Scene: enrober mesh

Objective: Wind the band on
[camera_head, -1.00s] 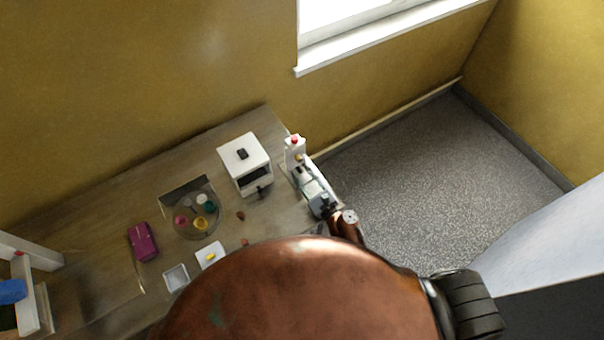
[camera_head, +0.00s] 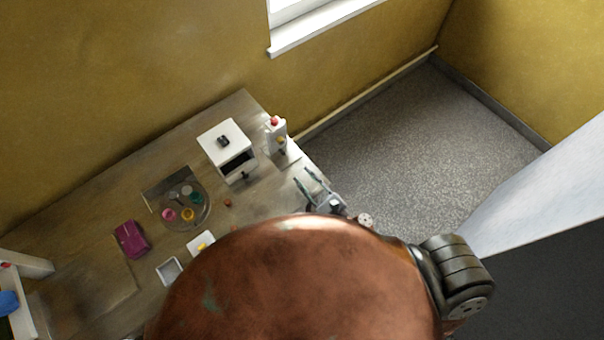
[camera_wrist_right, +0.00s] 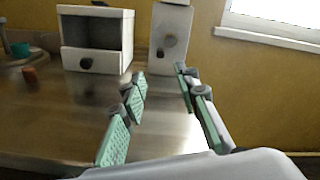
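A white upright unit (camera_head: 276,135) with a red top stands at the table's far right corner. The box also shows in the right wrist view (camera_wrist_right: 108,59). My right gripper (camera_head: 305,178) is open and empty, in front of the upright unit and apart from it. Its green-padded fingers (camera_wrist_right: 162,77) are spread. My left gripper is not in view.
A round dish (camera_head: 200,218) with several coloured pots, a magenta item (camera_head: 131,239), a small grey tray (camera_head: 169,270) and a white plate with a yellow piece (camera_head: 201,243) are on the table. A small brown piece (camera_head: 228,202) lies before the box. Floor is open at right.

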